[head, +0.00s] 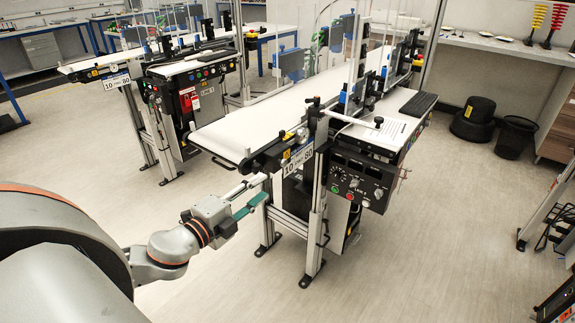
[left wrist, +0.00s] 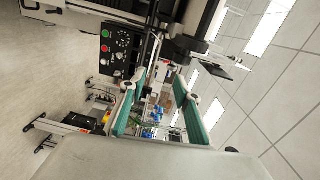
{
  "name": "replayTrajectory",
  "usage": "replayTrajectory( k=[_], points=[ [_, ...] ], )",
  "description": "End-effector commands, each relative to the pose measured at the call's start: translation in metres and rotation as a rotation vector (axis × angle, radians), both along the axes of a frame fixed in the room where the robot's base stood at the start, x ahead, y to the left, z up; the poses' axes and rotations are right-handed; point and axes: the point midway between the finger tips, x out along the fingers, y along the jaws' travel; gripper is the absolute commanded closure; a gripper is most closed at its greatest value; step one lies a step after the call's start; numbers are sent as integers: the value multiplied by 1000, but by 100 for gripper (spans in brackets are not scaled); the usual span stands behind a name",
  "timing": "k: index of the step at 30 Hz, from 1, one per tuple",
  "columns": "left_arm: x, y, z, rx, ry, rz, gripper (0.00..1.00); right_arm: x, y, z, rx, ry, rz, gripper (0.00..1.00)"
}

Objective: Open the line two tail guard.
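The line two conveyor has a white belt (head: 262,115), and its near end faces me. A control panel (head: 358,188) with knobs and buttons hangs under its near right side; it also shows in the left wrist view (left wrist: 122,45). A black and grey end assembly (head: 272,152) sits at the belt's near end. I cannot tell for certain which part is the tail guard. My left gripper (head: 258,190) is just in front of and below this end. Its green-padded fingers are apart, with nothing seen between them, also in the left wrist view (left wrist: 158,105). My right gripper is out of view.
Another conveyor (head: 120,56) stands to the left. Clear upright panels (head: 357,60) and blue brackets rise over the belt farther back. A keyboard (head: 418,104) lies on the right side shelf. A black bin (head: 514,137) stands at the right. The floor in front is clear.

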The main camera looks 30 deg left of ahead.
Motion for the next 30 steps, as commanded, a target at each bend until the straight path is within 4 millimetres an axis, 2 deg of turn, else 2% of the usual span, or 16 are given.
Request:
replayTrajectory(
  k=[1, 5, 10, 24, 30],
  points=[
    [2, -1, 12, 32, -24, -12, 68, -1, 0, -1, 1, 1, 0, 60],
    [6, -2, 25, 65, -51, -20, 68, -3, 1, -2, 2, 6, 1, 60],
    [17, -3, 26, 65, -53, -20, 68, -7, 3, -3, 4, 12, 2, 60],
    [68, -6, 25, 62, -51, -17, 68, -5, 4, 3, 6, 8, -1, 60],
    [79, -8, 24, 63, -49, -18, 68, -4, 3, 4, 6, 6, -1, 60]
  ],
)
